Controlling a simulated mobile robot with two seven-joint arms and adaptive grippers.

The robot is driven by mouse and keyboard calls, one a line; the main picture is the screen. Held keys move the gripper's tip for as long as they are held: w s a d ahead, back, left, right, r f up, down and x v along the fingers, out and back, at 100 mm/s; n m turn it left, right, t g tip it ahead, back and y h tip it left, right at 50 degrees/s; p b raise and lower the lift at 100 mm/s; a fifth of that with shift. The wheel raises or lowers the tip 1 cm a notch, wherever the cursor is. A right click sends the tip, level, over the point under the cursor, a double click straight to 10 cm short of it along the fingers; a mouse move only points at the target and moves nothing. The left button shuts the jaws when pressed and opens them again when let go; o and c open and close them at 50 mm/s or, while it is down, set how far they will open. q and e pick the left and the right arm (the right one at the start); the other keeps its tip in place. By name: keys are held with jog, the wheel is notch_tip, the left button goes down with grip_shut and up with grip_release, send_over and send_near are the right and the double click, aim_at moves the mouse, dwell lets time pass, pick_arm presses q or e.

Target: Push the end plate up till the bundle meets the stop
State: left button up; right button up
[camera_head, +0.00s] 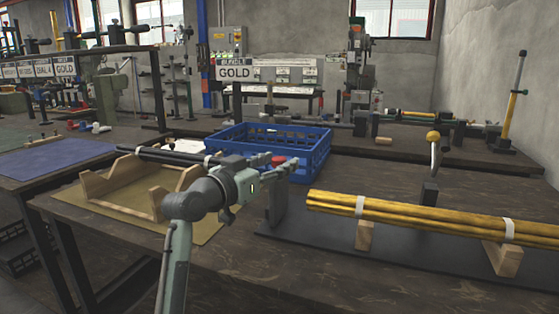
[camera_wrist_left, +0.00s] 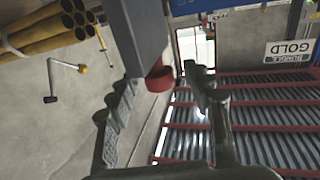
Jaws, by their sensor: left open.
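A bundle of yellow rods (camera_head: 435,214) with white bands lies on wooden blocks at the right; its open tube ends show at top left in the left wrist view (camera_wrist_left: 65,25). Left of the bundle's near end stands an upright dark plate (camera_head: 277,208), apparently the end plate, with a gap between them. A red knob (camera_head: 279,160) shows at its top. In the left wrist view the grey plate (camera_wrist_left: 140,38) and red knob (camera_wrist_left: 160,80) lie between my fingers. My left gripper (camera_head: 287,166) is open around or just short of the knob; contact is unclear. No stop can be made out.
A blue crate (camera_head: 310,155) stands behind the gripper. A crank with a yellow knob (camera_head: 433,137) rises behind the bundle. The table's front is clear.

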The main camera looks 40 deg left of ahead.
pick_arm(q)
jog(key=shift+w, duration=0.5)
jog(key=shift+c, duration=0.4)
grip_shut()
